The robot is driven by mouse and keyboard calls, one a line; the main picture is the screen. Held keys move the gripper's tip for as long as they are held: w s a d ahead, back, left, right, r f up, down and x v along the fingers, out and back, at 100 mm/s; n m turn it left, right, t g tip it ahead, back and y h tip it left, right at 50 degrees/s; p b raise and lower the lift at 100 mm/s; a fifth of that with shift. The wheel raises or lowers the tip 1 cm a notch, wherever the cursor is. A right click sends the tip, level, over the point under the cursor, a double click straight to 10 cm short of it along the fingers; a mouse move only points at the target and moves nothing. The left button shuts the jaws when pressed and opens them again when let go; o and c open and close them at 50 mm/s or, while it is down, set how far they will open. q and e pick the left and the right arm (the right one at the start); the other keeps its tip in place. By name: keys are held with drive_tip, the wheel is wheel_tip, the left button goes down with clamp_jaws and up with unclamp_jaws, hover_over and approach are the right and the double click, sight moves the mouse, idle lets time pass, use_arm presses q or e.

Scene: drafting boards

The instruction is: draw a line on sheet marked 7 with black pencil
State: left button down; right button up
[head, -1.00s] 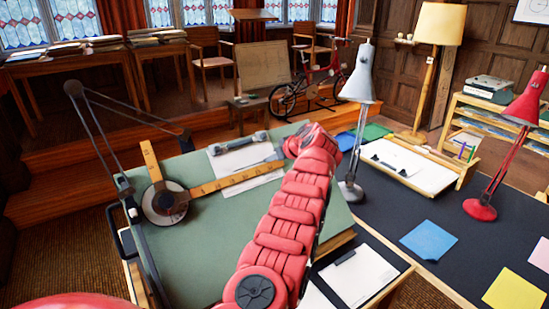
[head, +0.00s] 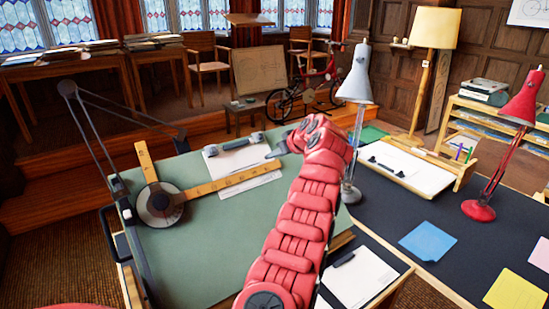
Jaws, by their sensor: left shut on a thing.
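A white sheet (head: 222,160) lies on the green drafting board (head: 215,240), under a dark clip bar (head: 243,141) and partly beneath a wooden ruler arm (head: 225,181). Other white sheets lie on a tilted board at right (head: 425,175) and on a lower board (head: 362,280). No number is readable on any sheet, so I cannot tell which is marked 7. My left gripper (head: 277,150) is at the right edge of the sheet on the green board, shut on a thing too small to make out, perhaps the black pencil. My right gripper is out of view.
The drafting machine's round head (head: 160,205) and its dark linkage stand at the board's left. A white lamp (head: 357,85) and a red lamp (head: 520,105) rise from the dark desk (head: 385,215). Coloured papers, including a blue one (head: 428,241), lie at right.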

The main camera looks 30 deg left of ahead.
use_arm(q)
drive_tip(key=shift+s+d+r, duration=0.1)
drive_tip(key=shift+d+r, duration=0.05)
drive_tip(key=shift+s+d+r+p, duration=0.25)
drive_tip(key=shift+d+r, duration=0.3)
drive_tip(key=shift+r, duration=0.55)
drive_tip(key=shift+s+d+r+p, duration=0.2)
drive_tip(key=shift+d+r, duration=0.4)
drive_tip(key=shift+r, duration=0.55)
drive_tip(key=shift+s+d+r+p, duration=0.2)
drive_tip(key=shift+d+r, duration=0.35)
drive_tip(key=shift+r, duration=0.55)
drive_tip(key=shift+f, duration=0.1)
